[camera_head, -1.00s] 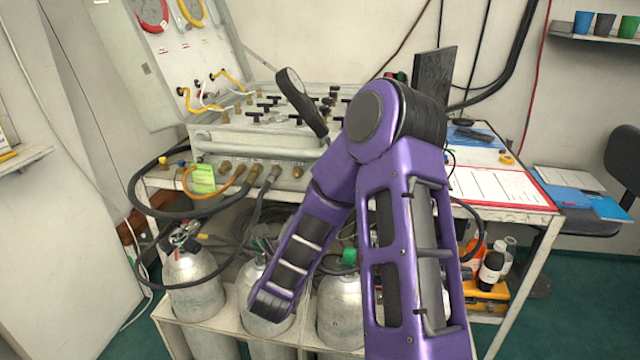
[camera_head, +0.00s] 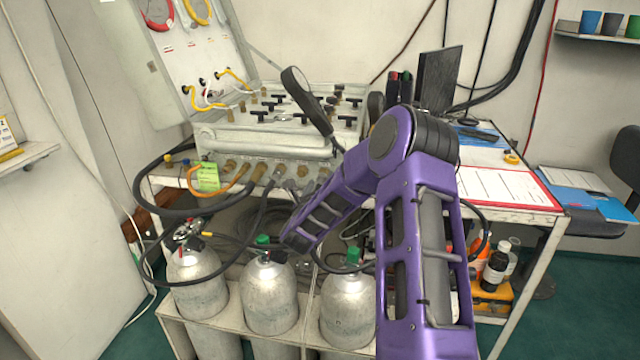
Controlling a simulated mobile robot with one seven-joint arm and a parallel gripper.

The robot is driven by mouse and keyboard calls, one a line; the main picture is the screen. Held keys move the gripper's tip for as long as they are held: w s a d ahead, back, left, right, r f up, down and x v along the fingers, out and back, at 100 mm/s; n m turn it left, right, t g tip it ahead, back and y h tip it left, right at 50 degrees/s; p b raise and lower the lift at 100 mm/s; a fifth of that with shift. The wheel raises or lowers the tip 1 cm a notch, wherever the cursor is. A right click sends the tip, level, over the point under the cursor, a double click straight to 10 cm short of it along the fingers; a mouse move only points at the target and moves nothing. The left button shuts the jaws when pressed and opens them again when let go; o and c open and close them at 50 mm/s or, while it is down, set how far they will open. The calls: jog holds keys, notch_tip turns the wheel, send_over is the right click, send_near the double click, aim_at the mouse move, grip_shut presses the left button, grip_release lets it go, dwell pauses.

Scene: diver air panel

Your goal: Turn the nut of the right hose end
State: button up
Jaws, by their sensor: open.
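The air panel (camera_head: 262,140) stands on the white bench, with a row of brass fittings (camera_head: 230,166) along its front. A dark hose rises to a grey hose end (camera_head: 277,172) on this row, right of an orange hose (camera_head: 238,184). This looks like the right hose end; its nut is too small to make out clearly. My purple arm bends at its elbow and its forward link slopes down-left, ending just below and right of that hose end.
Silver cylinders (camera_head: 270,298) stand in a white rack below the bench. A black hose (camera_head: 150,195) loops at the left. A black paddle-shaped object (camera_head: 300,92) sticks up above the panel. A red-edged sheet (camera_head: 500,188) and bottles (camera_head: 494,268) are at the right.

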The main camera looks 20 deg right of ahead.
grip_shut()
dwell(0.4)
jog(key=shift+n, duration=0.3)
jog(key=n, duration=0.5)
jog(key=shift+w, duration=0.1)
jog(key=n, duration=0.6)
jog(key=shift+f+n, duration=0.1)
jog(key=shift+n, duration=0.3)
jog(key=n, duration=0.6)
jog(key=shift+f, duration=0.1)
jog(key=n, duration=0.5)
jog(key=shift+n, duration=0.3)
